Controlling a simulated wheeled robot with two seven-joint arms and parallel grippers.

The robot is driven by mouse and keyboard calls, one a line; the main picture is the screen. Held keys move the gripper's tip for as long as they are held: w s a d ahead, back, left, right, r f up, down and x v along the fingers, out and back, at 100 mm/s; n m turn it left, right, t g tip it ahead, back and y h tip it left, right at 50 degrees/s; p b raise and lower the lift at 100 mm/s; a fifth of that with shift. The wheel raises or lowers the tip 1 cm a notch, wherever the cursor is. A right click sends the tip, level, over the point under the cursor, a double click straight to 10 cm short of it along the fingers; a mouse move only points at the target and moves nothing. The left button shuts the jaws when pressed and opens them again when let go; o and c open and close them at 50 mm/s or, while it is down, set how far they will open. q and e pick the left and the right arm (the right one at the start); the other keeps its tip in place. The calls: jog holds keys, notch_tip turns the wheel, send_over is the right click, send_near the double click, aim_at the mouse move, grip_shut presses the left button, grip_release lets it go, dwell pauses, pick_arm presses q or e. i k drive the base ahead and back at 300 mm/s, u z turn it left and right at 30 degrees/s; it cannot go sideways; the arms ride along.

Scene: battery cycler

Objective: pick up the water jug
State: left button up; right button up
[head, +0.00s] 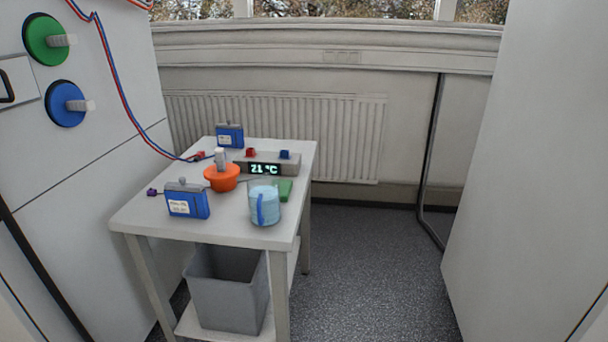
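The water jug (268,204) stands upright near the right front corner of the small white table (230,222). It is clear, looks light blue inside, and has a blue handle facing the front of the table. A green block (285,189) sits just behind it, partly hidden by the jug. Neither of my grippers shows in the head view, and nothing is touching the jug.
A grey bin (228,290) stands on the lower shelf. A white cabinet (540,150) stands at right; the floor (375,275) between is clear.

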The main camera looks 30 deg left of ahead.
aim_at(263, 205)
jog(key=u, duration=0.05)
jog(key=i, duration=1.7)
jog(key=u, duration=4.85)
jog(key=k, duration=0.25)
jog(key=z, duration=1.7)
